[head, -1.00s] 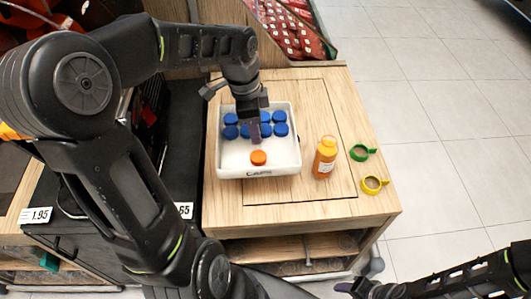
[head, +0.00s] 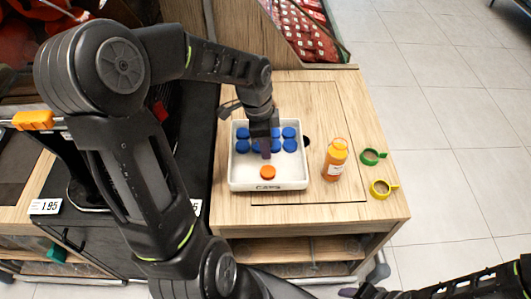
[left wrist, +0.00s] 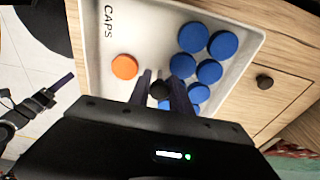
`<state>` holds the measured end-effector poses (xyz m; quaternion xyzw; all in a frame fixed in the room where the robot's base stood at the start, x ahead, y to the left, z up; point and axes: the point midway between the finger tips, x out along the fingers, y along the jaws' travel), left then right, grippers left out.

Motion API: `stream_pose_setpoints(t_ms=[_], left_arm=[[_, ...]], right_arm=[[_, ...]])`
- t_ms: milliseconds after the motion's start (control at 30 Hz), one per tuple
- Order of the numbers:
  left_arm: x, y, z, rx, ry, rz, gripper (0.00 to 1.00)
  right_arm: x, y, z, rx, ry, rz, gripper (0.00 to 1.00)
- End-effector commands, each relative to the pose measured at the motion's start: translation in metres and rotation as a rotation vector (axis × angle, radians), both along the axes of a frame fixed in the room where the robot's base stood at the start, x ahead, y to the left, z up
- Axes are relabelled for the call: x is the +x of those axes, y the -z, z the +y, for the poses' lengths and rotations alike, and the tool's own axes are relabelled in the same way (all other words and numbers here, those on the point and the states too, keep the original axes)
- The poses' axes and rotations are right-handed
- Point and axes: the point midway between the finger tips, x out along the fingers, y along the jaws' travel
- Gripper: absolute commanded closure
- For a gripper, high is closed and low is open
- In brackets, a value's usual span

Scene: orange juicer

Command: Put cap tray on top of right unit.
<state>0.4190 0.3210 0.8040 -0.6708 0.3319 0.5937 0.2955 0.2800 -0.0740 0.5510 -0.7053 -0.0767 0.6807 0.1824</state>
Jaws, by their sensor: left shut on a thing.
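The white cap tray (head: 238,178), marked CAPS, is over the wooden top of the right unit (head: 390,215), left of the bottle. It holds several blue caps (head: 289,145) and one orange cap (head: 267,172). My left gripper (head: 265,148) reaches down into the tray's middle. In the left wrist view its fingers (left wrist: 160,88) are closed around a small black knob inside the tray. I cannot tell whether the tray's underside touches the wood. My right gripper (head: 345,292) is at the bottom edge, partly cut off, apart from the unit; its jaws are unclear.
An orange bottle (head: 335,160) stands close to the tray's right side. A green ring (head: 373,157) and a yellow ring (head: 381,189) lie farther right on the top. A dark hole or knob (head: 306,142) shows beside the tray. The front strip of wood is clear.

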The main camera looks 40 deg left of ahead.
Motion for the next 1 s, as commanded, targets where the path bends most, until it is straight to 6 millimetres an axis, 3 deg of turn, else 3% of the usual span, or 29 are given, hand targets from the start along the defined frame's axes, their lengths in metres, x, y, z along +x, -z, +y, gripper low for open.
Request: stream_pose_setpoints(t_ms=[300,600,633,867,1000], left_arm=[[-0.001,0.035,0.000,-0.001,0.000,0.003,1.00],[0.000,0.037,0.000,0.000,0.000,0.000,1.00],[0.000,0.037,0.000,-0.001,0.000,0.001,0.73],[0.000,0.037,0.000,0.000,0.000,0.000,0.54],[0.000,0.037,0.000,0.000,0.000,0.000,0.54]], right_arm=[[0.000,0.003,0.000,0.000,0.000,0.000,0.52],[0.000,0.003,0.000,0.000,0.000,0.000,0.52],[0.000,0.003,0.000,0.000,0.000,0.000,0.52],[0.000,0.003,0.000,0.000,0.000,0.000,0.52],[0.000,0.003,0.000,0.000,0.000,0.000,0.52]])
